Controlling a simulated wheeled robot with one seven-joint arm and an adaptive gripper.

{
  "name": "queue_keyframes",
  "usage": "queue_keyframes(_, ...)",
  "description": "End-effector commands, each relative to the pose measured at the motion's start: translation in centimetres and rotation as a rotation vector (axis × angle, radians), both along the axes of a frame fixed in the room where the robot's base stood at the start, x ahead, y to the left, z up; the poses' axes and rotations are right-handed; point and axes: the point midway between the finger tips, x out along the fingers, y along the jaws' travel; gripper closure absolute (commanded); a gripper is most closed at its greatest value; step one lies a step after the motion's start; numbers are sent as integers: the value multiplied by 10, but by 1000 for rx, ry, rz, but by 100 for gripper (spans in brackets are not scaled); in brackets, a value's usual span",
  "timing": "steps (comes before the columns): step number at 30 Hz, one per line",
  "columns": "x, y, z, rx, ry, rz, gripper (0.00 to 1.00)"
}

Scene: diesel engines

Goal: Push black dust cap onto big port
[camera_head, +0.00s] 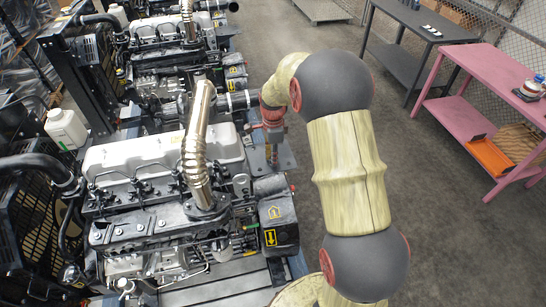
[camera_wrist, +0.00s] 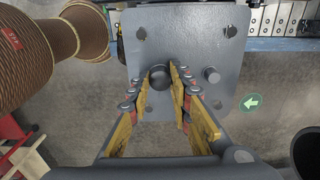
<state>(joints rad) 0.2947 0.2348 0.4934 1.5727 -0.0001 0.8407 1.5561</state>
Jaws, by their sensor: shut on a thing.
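My gripper (camera_wrist: 161,78) is shut on a round black dust cap (camera_wrist: 160,75), pinched between the yellow fingertips in the wrist view. The cap is in front of a grey square plate (camera_wrist: 185,30) with round holes near its corners. A smaller dark round stub (camera_wrist: 211,75) stands on the plate just right of the fingers. The big port cannot be made out; the cap and fingers cover the middle of the plate. Whether the cap touches a port cannot be told. In the head view my gripper (camera_head: 268,135) is beside the plate (camera_head: 286,158), partly hidden by my arm.
An engine (camera_head: 160,165) with an upright metal exhaust pipe (camera_head: 196,140) stands left of the plate in the head view. A pink table (camera_head: 490,75) and a dark table (camera_head: 410,25) stand at the right. Grey floor (camera_head: 450,230) lies open between.

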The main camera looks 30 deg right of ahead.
Motion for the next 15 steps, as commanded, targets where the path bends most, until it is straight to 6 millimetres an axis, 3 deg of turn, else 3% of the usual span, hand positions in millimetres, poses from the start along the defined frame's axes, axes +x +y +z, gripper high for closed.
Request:
queue_keyframes(7, 0, 0, 0, 0, 0, 0, 100)
queue_keyframes(15, 0, 0, 0, 0, 0, 0, 100)
